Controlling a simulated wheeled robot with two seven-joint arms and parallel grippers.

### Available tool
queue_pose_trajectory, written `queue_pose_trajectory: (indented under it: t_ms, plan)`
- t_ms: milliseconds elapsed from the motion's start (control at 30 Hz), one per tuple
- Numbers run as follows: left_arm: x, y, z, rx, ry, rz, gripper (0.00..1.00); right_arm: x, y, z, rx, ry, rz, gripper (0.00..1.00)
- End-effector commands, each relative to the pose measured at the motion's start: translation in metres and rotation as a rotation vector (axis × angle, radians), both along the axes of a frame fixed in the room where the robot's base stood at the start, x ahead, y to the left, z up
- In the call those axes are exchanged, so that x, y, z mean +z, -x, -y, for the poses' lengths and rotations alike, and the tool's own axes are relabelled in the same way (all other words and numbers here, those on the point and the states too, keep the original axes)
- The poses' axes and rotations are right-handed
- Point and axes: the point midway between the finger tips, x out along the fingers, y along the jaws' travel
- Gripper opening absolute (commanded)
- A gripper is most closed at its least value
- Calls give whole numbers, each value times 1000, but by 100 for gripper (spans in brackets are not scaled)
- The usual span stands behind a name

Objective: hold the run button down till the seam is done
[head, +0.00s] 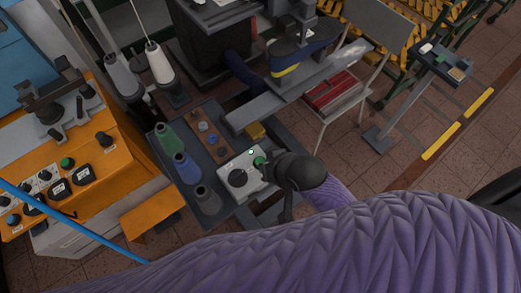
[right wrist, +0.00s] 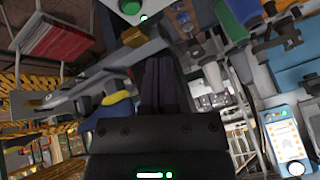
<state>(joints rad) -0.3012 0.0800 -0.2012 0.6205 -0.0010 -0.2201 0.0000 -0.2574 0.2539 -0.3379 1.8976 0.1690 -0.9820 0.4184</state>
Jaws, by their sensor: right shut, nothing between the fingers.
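The pale control box (head: 232,187) sits at the centre of the head view, with a black knob (head: 239,178) and a green button (head: 259,161). A small lit lamp (head: 251,152) is at its far edge. My right gripper (head: 268,168) is shut and empty, its tips right beside the green button; contact is unclear. In the right wrist view, the shut fingers (right wrist: 160,62) point toward the box, and the green button (right wrist: 130,7) is at the top edge. A navy and yellow shoe piece (head: 288,68) sits under the machine head (head: 297,30). My left gripper is out of view.
Green, blue and grey thread cones (head: 184,167) stand left of the box. A small yellow block (head: 255,131) lies just beyond it. An orange machine (head: 85,165) is at left. A chair with a red stack (head: 332,91) stands at upper right; open floor lies right.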

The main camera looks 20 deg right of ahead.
Motion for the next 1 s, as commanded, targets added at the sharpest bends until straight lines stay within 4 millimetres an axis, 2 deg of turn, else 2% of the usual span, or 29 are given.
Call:
queue_pose_trajectory:
  t_ms: [33,100,200,267,733,867,1000]
  plan:
    - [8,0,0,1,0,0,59,1,-22,-3,-43,-64,34,0]
    - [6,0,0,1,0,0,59,-10,-44,-3,-117,-155,66,0]
    - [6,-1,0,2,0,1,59,-18,-64,4,-191,-234,93,0]
    - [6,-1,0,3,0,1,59,-20,-70,8,-217,-261,102,0]
    - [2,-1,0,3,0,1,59,-25,-73,9,-234,-279,108,0]
    - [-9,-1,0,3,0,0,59,-35,-73,9,-233,-279,107,0]
    - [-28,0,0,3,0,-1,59,-54,-73,9,-232,-277,107,0]
